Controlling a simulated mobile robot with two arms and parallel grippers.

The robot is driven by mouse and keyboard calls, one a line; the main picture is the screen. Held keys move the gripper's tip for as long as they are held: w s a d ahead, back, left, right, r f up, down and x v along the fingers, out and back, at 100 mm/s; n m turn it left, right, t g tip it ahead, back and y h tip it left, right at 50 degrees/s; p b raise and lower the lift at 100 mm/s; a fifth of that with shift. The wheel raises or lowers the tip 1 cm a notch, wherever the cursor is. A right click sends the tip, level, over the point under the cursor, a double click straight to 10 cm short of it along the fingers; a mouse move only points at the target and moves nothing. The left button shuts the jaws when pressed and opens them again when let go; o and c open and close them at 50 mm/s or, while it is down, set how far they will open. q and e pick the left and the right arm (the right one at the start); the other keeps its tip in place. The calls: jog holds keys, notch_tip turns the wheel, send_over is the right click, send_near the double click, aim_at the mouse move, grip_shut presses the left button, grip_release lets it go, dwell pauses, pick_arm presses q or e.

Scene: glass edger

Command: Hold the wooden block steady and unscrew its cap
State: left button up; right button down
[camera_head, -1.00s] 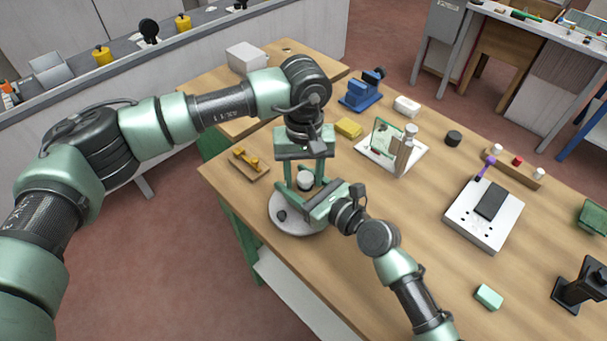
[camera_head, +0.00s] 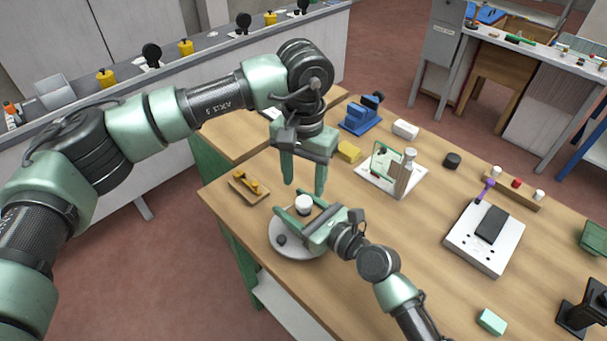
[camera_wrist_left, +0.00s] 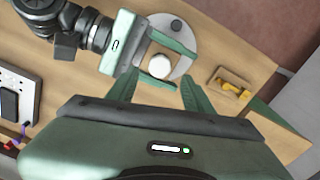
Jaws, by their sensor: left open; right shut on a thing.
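The white round cap (camera_head: 303,203) shows between the jaws of my right gripper (camera_head: 298,221). It also shows as a white disc in the left wrist view (camera_wrist_left: 160,66). My right gripper comes in from the right, low over a round grey plate (camera_head: 285,251), and is shut on the block. My left gripper (camera_head: 304,188) points down, open and empty, with its fingertips above the cap and apart from it.
A small tray with a yellow piece (camera_head: 246,186) lies left of the plate at the table's edge. Behind are a yellow block (camera_head: 348,151), a blue device (camera_head: 361,117) and a white stand with a glass pane (camera_head: 391,174).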

aim_at(304, 202)
pick_arm(q)
jog(key=m, duration=0.1)
jog(key=r+m, duration=0.1)
jog(key=m, duration=0.1)
jog(key=shift+f+m, duration=0.2)
jog(key=shift+m, duration=0.1)
notch_tip(304, 202, down, 8)
jog(key=shift+r, duration=0.25)
jog(key=c, duration=1.1)
jog(key=n, duration=0.5)
grip_shut()
jog(key=n, duration=0.5)
